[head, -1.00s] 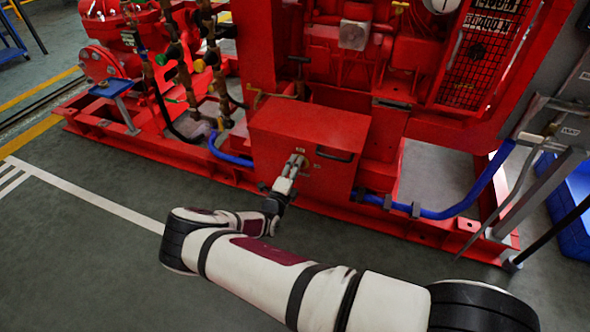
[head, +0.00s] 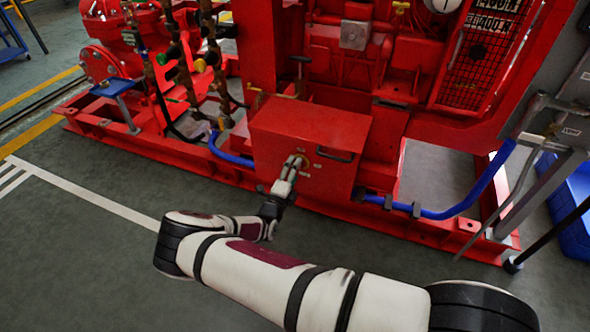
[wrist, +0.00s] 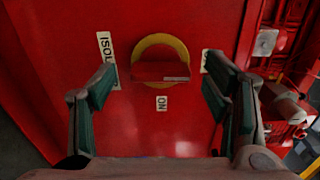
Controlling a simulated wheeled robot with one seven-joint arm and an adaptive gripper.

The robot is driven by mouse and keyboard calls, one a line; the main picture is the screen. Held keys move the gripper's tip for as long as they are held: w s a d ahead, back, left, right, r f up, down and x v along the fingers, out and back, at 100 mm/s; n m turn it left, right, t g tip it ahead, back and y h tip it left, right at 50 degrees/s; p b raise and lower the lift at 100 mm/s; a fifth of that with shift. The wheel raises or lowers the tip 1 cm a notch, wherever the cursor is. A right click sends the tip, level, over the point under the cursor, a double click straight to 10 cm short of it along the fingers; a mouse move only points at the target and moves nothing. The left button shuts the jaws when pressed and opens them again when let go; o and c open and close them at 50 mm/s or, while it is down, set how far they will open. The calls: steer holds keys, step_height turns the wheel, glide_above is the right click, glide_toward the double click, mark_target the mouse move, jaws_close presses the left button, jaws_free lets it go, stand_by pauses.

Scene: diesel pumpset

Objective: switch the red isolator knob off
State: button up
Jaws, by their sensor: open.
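The red isolator knob (wrist: 161,71) sits on a yellow ring (wrist: 179,48) on a red panel in the wrist view. Its grip bar lies across the picture, and an "ON" label (wrist: 162,103) is just below it. My gripper (wrist: 160,82) is open, with one finger on each side of the knob and a gap to both. Whether the fingertips touch the panel cannot be told. In the head view my gripper (head: 293,165) is at the front of the red box (head: 310,128) and hides the knob.
An "ISOL..." label (wrist: 106,58) is partly covered by the left finger. A black handle (head: 334,154) is on the box beside my gripper. Blue pipes (head: 440,212) run low at the right. The grey floor (head: 90,245) at the left is clear.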

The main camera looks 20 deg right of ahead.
steer(key=v, duration=1)
steer(key=shift+s+a, duration=0.2)
steer(key=shift+s, duration=0.05)
